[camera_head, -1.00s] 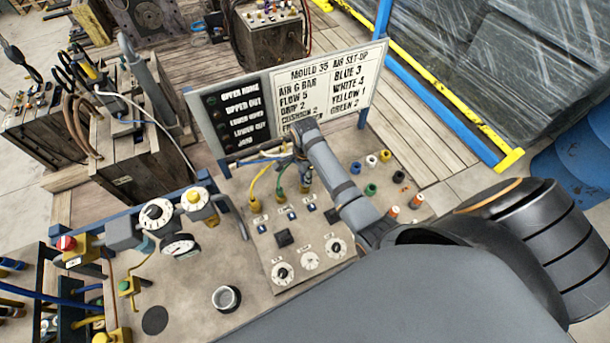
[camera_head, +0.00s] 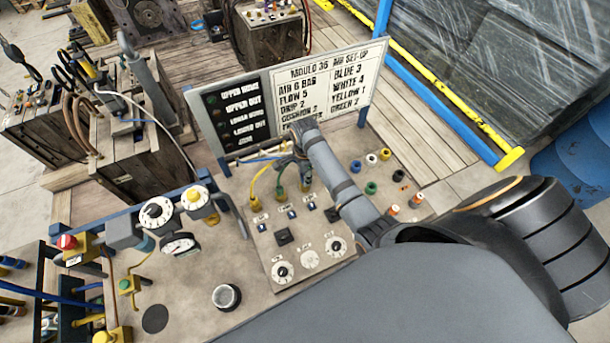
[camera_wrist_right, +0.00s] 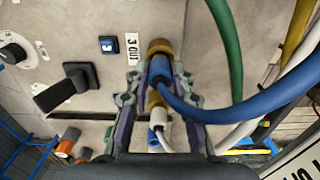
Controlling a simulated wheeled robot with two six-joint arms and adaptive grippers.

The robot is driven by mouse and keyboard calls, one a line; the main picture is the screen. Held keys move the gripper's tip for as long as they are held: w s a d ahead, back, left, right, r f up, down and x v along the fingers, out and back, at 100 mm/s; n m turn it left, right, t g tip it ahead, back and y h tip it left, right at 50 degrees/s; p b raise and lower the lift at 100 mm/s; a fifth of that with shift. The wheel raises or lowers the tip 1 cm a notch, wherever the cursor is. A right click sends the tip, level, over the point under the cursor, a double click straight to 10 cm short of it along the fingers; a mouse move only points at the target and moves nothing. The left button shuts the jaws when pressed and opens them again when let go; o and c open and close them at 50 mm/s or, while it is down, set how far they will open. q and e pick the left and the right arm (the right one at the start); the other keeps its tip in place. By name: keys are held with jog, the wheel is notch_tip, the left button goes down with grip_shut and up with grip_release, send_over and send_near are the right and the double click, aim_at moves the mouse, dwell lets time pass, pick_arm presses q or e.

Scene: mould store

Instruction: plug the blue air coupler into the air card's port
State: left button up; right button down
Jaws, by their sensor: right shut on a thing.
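My right gripper (camera_wrist_right: 158,84) is shut on the blue air coupler (camera_wrist_right: 158,69), one finger on each side. The coupler's thick blue hose (camera_wrist_right: 250,105) curves away to the right in the wrist view. The coupler's end meets a brass port (camera_wrist_right: 160,46) beside the "3 OUT" label (camera_wrist_right: 132,47); how deeply it sits I cannot tell. In the head view my right gripper (camera_head: 301,165) hangs over the air card (camera_head: 300,225), beside the yellow hose (camera_head: 261,178) and green hose (camera_head: 280,180). The arm partly hides the ports there. My left gripper is out of view.
A white coupler (camera_wrist_right: 158,115) with a white hose is close below the grip in the wrist view. The green hose (camera_wrist_right: 232,50) runs close to the right. The set-up board (camera_head: 330,90) stands behind the card. Several coloured rings (camera_head: 371,160) lie to the right.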

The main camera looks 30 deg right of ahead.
jog(key=shift+f, duration=0.35)
dwell(0.4)
jog(key=c, duration=1.1)
grip_release()
jog(key=o, duration=0.4)
jog(key=shift+r, duration=3.8)
